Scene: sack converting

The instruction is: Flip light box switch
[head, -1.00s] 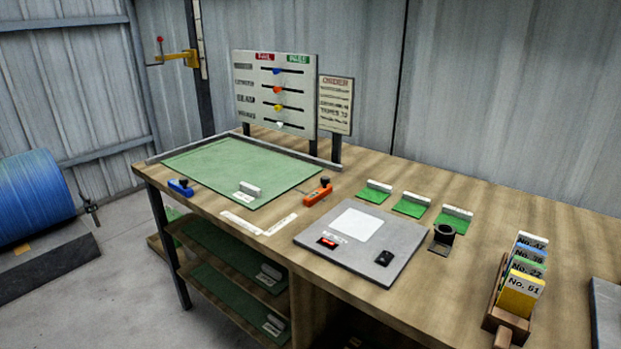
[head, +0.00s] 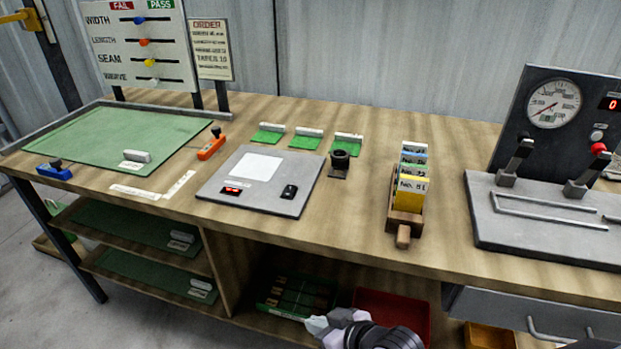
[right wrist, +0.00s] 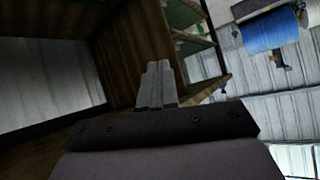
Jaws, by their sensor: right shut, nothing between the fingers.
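The light box (head: 250,205) is a flat grey panel with a lit white square (head: 258,167), lying on the workbench left of the picture's middle. A black rocker switch (head: 289,191) sits near its right front corner, and a small red-lit piece (head: 232,190) near its left front. My right gripper (head: 316,325) shows at the bottom of the head view, below the bench front and apart from the light box. In the right wrist view its fingers (right wrist: 157,84) are together and empty. My left gripper is out of view.
The bench front edge and lower shelves lie between my right gripper and the bench top. A red bin (head: 405,303) is underneath.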

